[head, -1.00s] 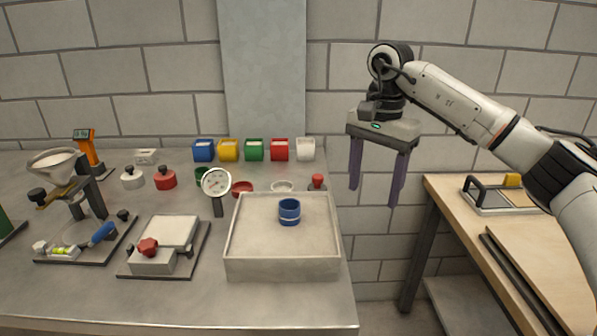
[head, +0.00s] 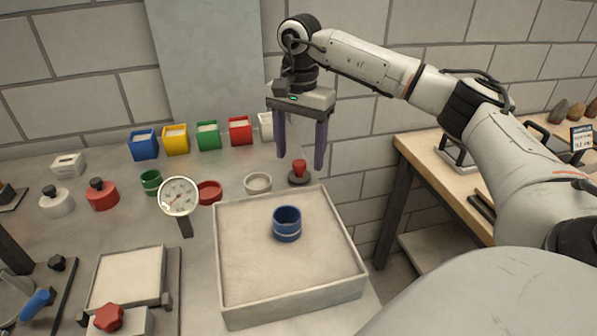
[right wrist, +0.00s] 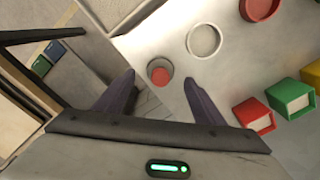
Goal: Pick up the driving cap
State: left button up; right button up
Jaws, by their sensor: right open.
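The driving cap (head: 299,170), which I take to be the small piece with a red knob on a dark round base, stands upright on the grey table near its right edge, behind the sand tray. My right gripper (head: 300,160) is open and empty, pointing down, with its two dark fingers above the cap or near it in the head view. In the right wrist view the cap (right wrist: 160,73) shows between the fingertips, seen from above. I see no contact; the exact height gap is hard to tell. My left gripper is not in view.
The sand tray (head: 225,290) with a blue ring (head: 287,224) stands in front of the cap. A pale round dish (head: 258,184), a red dish (head: 209,192) and a dial gauge (head: 178,197) are to its left. Coloured bins (head: 208,136) line the back near the wall.

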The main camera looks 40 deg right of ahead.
aim_at(299, 162)
notch_tip(299, 162, down, 5)
jog(key=shift+d+r, duration=0.1)
jog(key=shift+r, duration=0.05)
jog(key=c, duration=1.1)
jog(key=shift+r, duration=0.15)
